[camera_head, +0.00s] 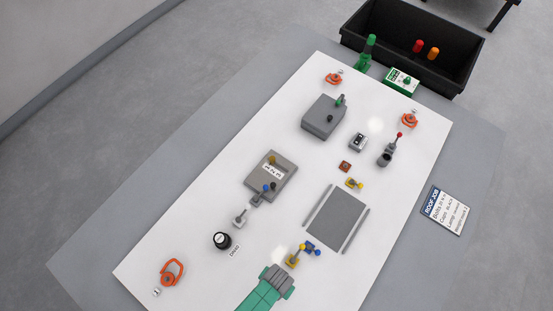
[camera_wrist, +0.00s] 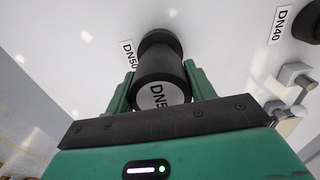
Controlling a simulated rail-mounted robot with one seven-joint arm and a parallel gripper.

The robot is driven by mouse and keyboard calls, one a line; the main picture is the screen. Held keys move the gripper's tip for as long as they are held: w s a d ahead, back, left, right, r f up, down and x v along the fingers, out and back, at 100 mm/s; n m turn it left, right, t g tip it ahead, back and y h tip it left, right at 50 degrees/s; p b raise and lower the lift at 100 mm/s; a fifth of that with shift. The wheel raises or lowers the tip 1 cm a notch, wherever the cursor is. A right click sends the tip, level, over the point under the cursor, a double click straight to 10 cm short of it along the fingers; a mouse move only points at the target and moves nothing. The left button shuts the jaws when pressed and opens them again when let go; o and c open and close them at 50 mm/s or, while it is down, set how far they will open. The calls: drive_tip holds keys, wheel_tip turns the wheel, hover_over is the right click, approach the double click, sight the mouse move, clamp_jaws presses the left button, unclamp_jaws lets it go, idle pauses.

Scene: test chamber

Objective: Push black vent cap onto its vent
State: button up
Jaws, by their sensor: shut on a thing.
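The black vent cap (camera_wrist: 161,68) is a dark cylinder with a white end label that reads "DN5", the rest cut off by my gripper. My gripper (camera_wrist: 158,92) is shut on it, one green finger on each side. Just beyond the cap is a black round vent (camera_wrist: 160,38) on the white panel, beside a "DN50" label (camera_wrist: 129,55). The cap lines up with this vent; I cannot tell whether it is seated. In the head view my gripper (camera_head: 277,280) is at the panel's bottom edge and hides the cap and this vent.
A second black round fitting (camera_head: 222,240) with a white top stands nearby, beside the "DN40" label (camera_wrist: 284,23). A grey lever (camera_head: 240,218) is close to it. A black bin (camera_head: 365,30) is at the far end.

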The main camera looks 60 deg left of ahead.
drive_tip(key=shift+f+b, duration=1.85)
drive_tip(key=shift+f, duration=0.3)
drive_tip(key=o, duration=1.1)
drive_tip(key=shift+r, duration=0.1)
drive_tip(key=shift+r+p, duration=1.2)
drive_tip(key=shift+r, duration=2.75)
drive_tip(key=shift+w, duration=0.1)
